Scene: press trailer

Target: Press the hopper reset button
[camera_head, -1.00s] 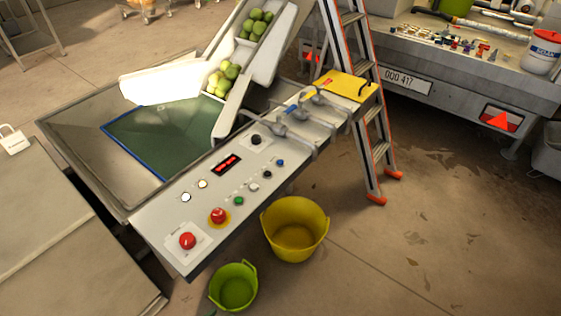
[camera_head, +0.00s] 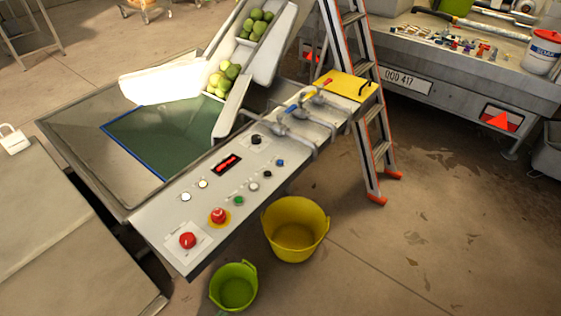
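A long pale control panel (camera_head: 200,238) runs along the front edge of the hopper (camera_head: 85,125). It carries a large red button (camera_head: 187,240) on a white plate at its near end and a red mushroom button (camera_head: 218,216) on a yellow ring. Beyond these are a green button (camera_head: 238,201), a white button (camera_head: 253,187), a black button (camera_head: 267,174), a blue button (camera_head: 280,162) and a black knob (camera_head: 256,140). Two whitish lamps (camera_head: 186,197) and a red display (camera_head: 227,164) are beside them. The labels are too small to read. Neither gripper is in view.
A yellow bucket (camera_head: 295,232) and a green bucket (camera_head: 234,287) stand on the floor before the panel. A stepladder (camera_head: 377,150) stands at the panel's far end. A trailer bed (camera_head: 450,75) is behind right. The floor at right is clear.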

